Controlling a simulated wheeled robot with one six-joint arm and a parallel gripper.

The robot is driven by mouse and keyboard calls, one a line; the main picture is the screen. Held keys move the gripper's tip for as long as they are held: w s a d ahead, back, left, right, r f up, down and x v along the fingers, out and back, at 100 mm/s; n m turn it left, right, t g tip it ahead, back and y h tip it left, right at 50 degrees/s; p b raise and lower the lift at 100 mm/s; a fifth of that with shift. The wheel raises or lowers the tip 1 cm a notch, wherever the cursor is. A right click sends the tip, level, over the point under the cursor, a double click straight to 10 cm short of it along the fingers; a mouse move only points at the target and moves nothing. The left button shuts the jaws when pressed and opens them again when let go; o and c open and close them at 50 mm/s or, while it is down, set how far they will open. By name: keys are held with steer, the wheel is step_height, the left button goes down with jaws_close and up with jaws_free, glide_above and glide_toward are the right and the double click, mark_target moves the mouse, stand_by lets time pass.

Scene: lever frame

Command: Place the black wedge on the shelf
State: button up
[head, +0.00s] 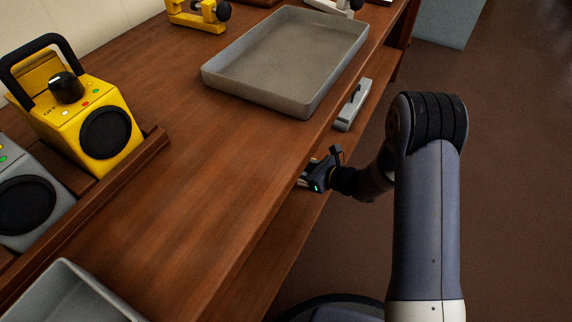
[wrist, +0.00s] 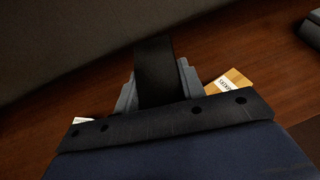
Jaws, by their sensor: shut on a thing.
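My gripper (head: 308,182) reaches in from the right at the front edge of the wooden bench, low over the shelf (head: 283,238) below the top. Its fingertips are mostly hidden by the bench edge in the head view. In the wrist view, the grey fingers (wrist: 157,84) are shut on the black wedge (wrist: 154,65), a dark upright piece between them. The wooden shelf (wrist: 95,75) shows behind it. I cannot tell whether the wedge touches the shelf.
An orange and white labelled box (wrist: 231,82) lies close right of the fingers. A grey tool (head: 353,105) lies farther along the shelf. A grey tray (head: 290,99) and a yellow device (head: 88,120) stand on the bench top. The near part of the shelf looks clear.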

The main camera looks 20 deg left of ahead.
mark_target(284, 208)
steer(key=s+a+f+b, duration=0.1)
steer(key=f+b, duration=0.2)
steer(key=f, duration=0.3)
steer(key=s+a+f+n+g+b, duration=0.1)
steer(key=a+f+b, duration=0.1)
steer(key=f+b, duration=0.2)
steer(key=s+a+f+n+g+b, duration=0.1)
steer(key=a+f+b, duration=0.1)
steer(key=f, duration=0.7)
steer(key=shift+s+f+b, duration=0.2)
steer(key=shift+b, duration=0.45)
steer(key=shift+r, duration=0.1)
steer(key=o, duration=1)
